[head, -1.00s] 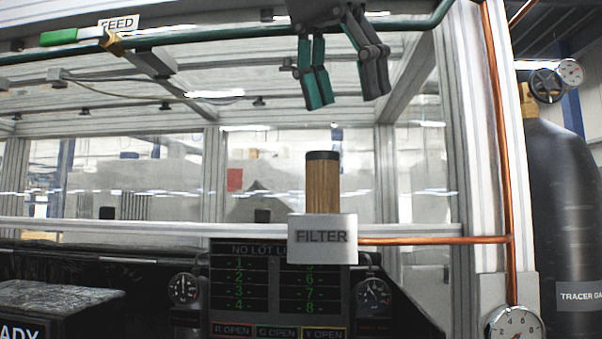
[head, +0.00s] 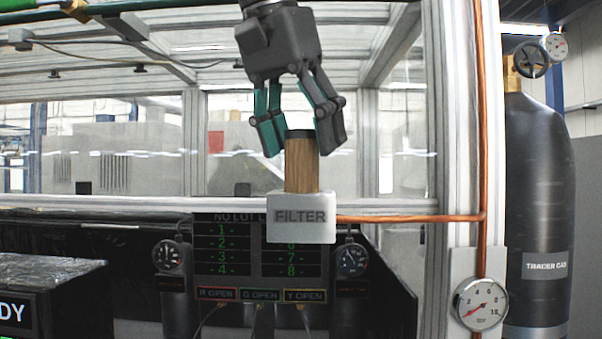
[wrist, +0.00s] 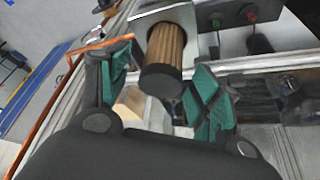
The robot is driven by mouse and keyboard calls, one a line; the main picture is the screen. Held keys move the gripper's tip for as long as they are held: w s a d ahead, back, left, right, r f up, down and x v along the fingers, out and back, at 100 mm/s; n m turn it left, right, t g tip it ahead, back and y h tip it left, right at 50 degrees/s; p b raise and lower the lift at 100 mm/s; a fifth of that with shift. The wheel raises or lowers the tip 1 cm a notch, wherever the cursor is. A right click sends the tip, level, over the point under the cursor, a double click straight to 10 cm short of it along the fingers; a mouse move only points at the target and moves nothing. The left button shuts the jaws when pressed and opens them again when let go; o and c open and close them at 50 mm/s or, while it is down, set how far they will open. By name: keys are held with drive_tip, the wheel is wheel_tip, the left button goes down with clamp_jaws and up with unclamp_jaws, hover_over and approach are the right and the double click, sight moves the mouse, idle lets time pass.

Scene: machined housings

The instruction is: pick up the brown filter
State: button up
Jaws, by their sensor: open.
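The brown filter (head: 301,168) is an upright cylinder with pleated brown sides and a dark top cap. It stands in a pale holder marked FILTER (head: 301,217). My gripper (head: 300,146) is open above it, pointing down, with its green-padded fingers around the level of the cap. In the wrist view the filter (wrist: 166,50) shows between the two open fingers (wrist: 160,105), its dark cap nearest the camera. I cannot tell whether a finger touches it. The filter's lower end is hidden in the holder.
A copper pipe (head: 400,218) runs right from the holder to an upright pipe. Gauges (head: 352,260) and a lot display (head: 228,245) lie below. A tracer gas cylinder (head: 540,210) stands at the right. A metal frame post (head: 455,120) stands right of my gripper.

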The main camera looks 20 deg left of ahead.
sight(309, 161)
drive_tip(key=shift+p+x, duration=0.6)
drive_tip(key=shift+x, duration=1.35)
drive_tip(key=c, duration=1.1)
